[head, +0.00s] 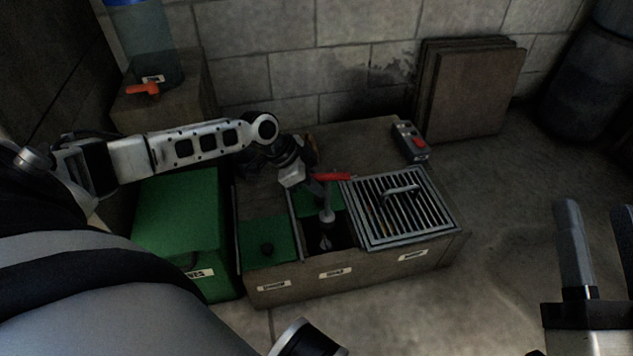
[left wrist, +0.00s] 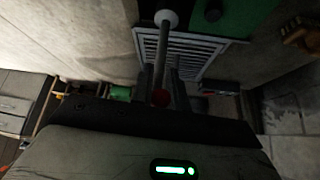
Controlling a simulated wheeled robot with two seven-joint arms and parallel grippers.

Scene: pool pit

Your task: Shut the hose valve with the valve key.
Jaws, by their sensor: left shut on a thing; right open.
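My left gripper (head: 312,180) is shut on the valve key, which has a red handle (head: 333,176) and a grey shaft. The shaft runs down to a round grey collar (head: 326,216) over the dark open middle compartment (head: 342,238) of the pit box. In the left wrist view the shaft (left wrist: 162,55) stands between my left fingers, with a bit of red at its near end. The hose valve cannot be made out in the dark compartment, so I cannot tell whether the key touches it. My right gripper (head: 598,245) is open and empty at the lower right.
A green box (head: 180,225), a red-button control box (head: 410,142) and leaning boards (head: 470,90) stand around. Floor at right is clear.

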